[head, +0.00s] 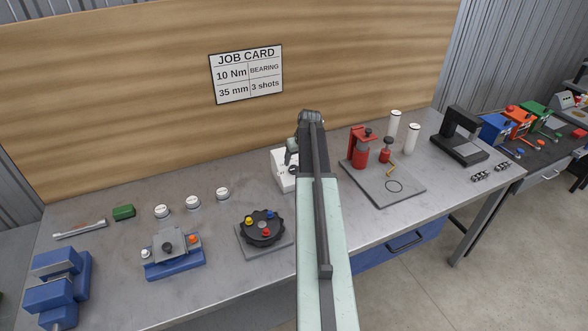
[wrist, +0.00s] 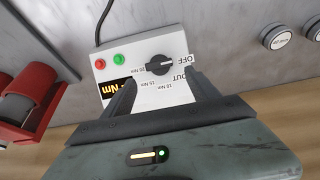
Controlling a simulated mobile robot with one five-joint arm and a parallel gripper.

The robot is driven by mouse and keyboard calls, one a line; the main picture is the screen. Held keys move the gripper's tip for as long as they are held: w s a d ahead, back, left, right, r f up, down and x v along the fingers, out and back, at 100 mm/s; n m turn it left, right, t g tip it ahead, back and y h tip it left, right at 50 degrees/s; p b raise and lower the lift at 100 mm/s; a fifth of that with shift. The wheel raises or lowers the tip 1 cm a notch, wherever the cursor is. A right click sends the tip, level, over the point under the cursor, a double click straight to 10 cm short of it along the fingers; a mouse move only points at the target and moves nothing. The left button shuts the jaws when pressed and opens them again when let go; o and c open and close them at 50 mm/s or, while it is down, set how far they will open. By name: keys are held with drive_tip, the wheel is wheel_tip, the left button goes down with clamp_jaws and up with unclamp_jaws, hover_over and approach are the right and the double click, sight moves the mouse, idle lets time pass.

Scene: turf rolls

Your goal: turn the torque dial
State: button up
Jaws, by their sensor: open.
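The torque dial (wrist: 160,65) is a black knob on the face of a white box (wrist: 150,95), best seen in the wrist view. Labels around it include OFF, 10 Nm, 15 Nm and 20 Nm, upside down here. An orange Nm display is partly hidden by the left finger. In the head view the white box (head: 283,173) is partly hidden behind my arm.
A job card (head: 246,74) on the back board reads 10 Nm, bearing, 35 mm, 3 shots. A black turret (head: 262,229) stands left of my arm; a red press (head: 360,152) stands right. Red (wrist: 100,64) and green (wrist: 118,59) buttons sit beside the dial.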

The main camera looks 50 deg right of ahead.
sight(295, 168)
drive_tip(key=b+x, duration=0.4)
drive_tip(key=x, duration=0.2)
drive_tip(key=shift+r, duration=0.15)
drive_tip(key=shift+a, duration=0.1)
drive_tip(key=c, duration=1.4)
drive_tip(key=shift+o, duration=0.2)
